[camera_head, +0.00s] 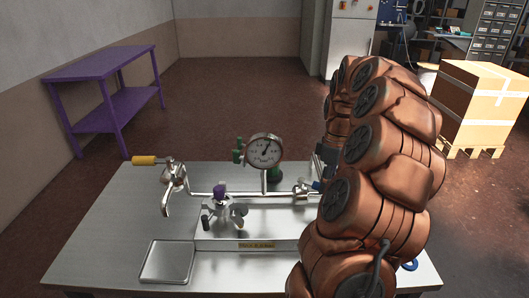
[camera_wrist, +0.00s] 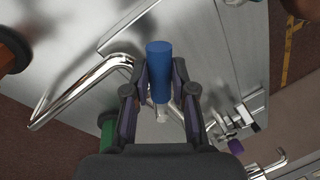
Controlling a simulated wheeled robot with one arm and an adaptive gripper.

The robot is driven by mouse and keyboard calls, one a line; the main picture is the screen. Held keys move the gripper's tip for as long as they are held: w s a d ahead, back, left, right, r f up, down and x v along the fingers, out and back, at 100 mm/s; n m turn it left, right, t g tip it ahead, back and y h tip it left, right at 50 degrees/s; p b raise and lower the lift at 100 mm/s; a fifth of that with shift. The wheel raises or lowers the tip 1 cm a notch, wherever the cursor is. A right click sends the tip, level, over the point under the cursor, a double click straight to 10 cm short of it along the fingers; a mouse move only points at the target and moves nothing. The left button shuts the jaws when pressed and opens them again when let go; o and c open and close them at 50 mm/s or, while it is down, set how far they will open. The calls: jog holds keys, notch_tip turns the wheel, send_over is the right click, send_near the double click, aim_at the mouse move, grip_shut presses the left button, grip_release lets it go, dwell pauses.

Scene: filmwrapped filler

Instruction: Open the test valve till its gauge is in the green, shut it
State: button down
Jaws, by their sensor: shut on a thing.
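My gripper (camera_wrist: 160,75) is shut on a blue cylindrical handle (camera_wrist: 159,58) in the wrist view, one finger on each side. In the head view my arm covers most of the gripper; a bit of blue (camera_head: 318,185) shows beside it at the pipe's right end. A round white-faced gauge (camera_head: 264,150) stands on the pipe, left of my arm. Its dark needle shows, but its coloured zones are too small to read. A yellow-handled valve (camera_head: 145,160) is at the pipe's left end. A purple-topped valve (camera_head: 219,190) stands in front of the pipe.
The pipework is on a metal table (camera_head: 110,220), with a shallow square tray (camera_head: 167,262) at front left. A purple table (camera_head: 100,65) stands back left, and a carton (camera_head: 482,105) on a pallet back right. The floor between is clear.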

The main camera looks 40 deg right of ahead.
jog(key=shift+s+a+m+b, duration=0.4)
jog(key=shift+a+m, duration=0.3)
jog(key=shift+m, duration=0.5)
jog(key=a+m, duration=0.1)
jog(key=a+m+t, duration=0.1)
jog(key=m, duration=0.1)
jog(key=shift+s+a+m+p, duration=0.15)
jog(key=shift+m+p, duration=0.15)
jog(key=m, duration=0.1)
jog(key=a+m+p, duration=0.1)
jog(key=shift+w+a+r+m, duration=0.1)
jog(key=shift+w+a+m, duration=0.1)
jog(key=shift+a+m, duration=0.1)
jog(key=shift+w+a+m+t+p, duration=0.25)
jog(key=shift+a+m+p, duration=0.25)
jog(key=shift+m, duration=0.3)
jog(key=shift+w+a+m+t+p, duration=0.25)
jog(key=shift+a+m+p, duration=0.2)
jog(key=shift+m, duration=0.35)
jog(key=c, duration=1)
grip_release()
jog(key=shift+o, duration=0.2)
jog(key=shift+w, duration=0.1)
